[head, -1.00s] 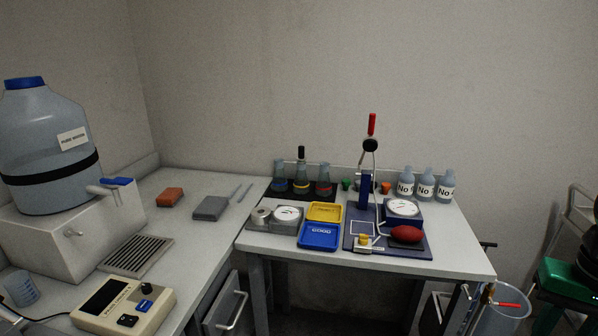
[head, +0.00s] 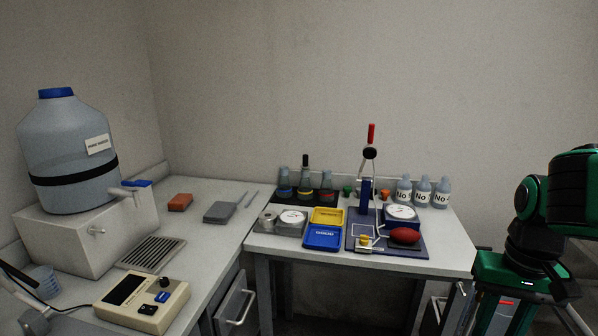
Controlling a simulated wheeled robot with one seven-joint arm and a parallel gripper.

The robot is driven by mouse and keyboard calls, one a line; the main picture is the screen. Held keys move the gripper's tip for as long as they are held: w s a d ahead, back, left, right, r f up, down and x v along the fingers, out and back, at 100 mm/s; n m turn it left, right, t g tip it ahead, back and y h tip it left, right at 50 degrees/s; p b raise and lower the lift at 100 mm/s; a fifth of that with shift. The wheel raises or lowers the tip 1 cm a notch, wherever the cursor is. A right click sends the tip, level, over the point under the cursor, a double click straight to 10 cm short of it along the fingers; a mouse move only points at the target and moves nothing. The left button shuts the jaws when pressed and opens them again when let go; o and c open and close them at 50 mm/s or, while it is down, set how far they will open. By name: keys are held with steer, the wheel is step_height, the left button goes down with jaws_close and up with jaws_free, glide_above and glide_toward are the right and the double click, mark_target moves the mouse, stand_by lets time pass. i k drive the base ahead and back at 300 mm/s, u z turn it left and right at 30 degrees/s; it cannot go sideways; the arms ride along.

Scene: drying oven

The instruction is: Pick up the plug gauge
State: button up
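I cannot make out the plug gauge with certainty in the head view. A grey block (head: 267,230) at the left of the far bench carries a round metal piece (head: 267,216) and a white dial (head: 292,216). Right of it are a yellow tray (head: 326,217) and a blue tray (head: 322,238). A dark blue mat (head: 413,249) bears a stand with a small yellow-topped piece (head: 364,242), a white dial (head: 400,211) and a red bulb (head: 404,236). My gripper's fingers do not show.
Flasks (head: 305,187) and labelled bottles (head: 423,191) line the bench's back. The left bench holds a water bottle (head: 65,150), an orange sponge (head: 179,202) and a beige meter (head: 143,302). A green and black jointed machine (head: 537,215) stands right; I cannot tell if it is mine.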

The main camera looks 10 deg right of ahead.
mark_target(305, 166)
steer(key=u, duration=0.05)
steer(key=i, duration=1)
steer(key=z, duration=0.05)
